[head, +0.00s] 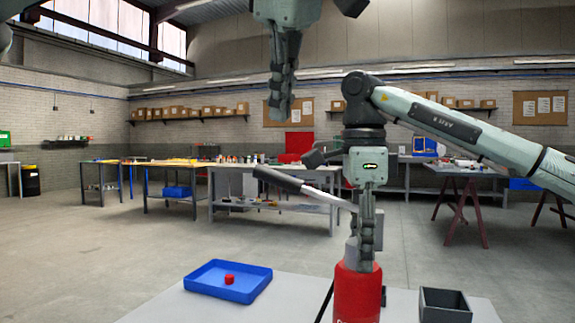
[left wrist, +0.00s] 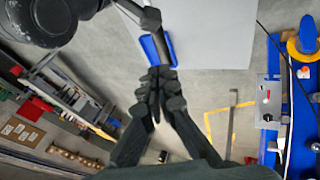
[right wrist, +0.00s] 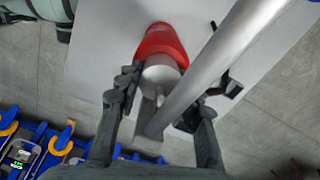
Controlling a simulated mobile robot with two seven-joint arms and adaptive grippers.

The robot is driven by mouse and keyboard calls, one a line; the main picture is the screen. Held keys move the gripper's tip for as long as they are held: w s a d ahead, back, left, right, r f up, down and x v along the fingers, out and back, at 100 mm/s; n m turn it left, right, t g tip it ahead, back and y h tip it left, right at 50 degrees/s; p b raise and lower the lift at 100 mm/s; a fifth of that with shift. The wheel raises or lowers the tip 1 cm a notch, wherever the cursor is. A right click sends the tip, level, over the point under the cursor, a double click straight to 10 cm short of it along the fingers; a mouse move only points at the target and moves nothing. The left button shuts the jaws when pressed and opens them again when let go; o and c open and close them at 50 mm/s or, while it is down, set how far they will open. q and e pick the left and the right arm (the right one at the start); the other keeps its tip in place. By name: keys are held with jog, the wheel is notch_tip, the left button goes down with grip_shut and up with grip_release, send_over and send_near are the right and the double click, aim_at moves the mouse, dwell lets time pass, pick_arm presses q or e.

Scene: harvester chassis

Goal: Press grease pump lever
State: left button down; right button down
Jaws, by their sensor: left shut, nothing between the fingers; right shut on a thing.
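The grease pump (head: 357,297) is a red cylinder standing upright on the light table. Its silver head (right wrist: 160,76) shows in the right wrist view. The lever (head: 322,196) is a silver rod that slopes up to the left to a black grip (head: 278,180). It crosses the right wrist view as a wide silver bar (right wrist: 220,62). My right gripper (head: 367,258) points down and is shut on the pump's head, one finger on each side. My left gripper (head: 282,106) is shut and empty, well above the lever grip and apart from it; its fingertips (left wrist: 160,82) show in the left wrist view.
A blue tray (head: 205,287) with a red cap (head: 229,280) lies on the table (head: 290,303), left of the pump. A dark open box (head: 445,306) stands right of the pump. The tabletop between tray and pump is clear. Workbenches stand far behind.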

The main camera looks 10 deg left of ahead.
pick_arm(q)
jog(key=s+d+r+m+t, duration=0.1)
jog(key=s+m+t, duration=0.5)
jog(key=m, duration=1.1)
jog(key=shift+s+d+m+h, duration=0.25)
jog(key=shift+s+m+h, duration=0.1)
jog(key=shift+m+h, duration=0.05)
send_over(313, 191)
jog(key=s+a, duration=0.3)
jog(key=a, duration=0.1)
notch_tip(313, 191, down, 5)
jog(key=f, duration=0.1)
jog(key=w+f, duration=0.1)
jog(key=f, duration=0.2)
jog(key=shift+w+a, duration=0.15)
jog(key=shift+a, duration=0.25)
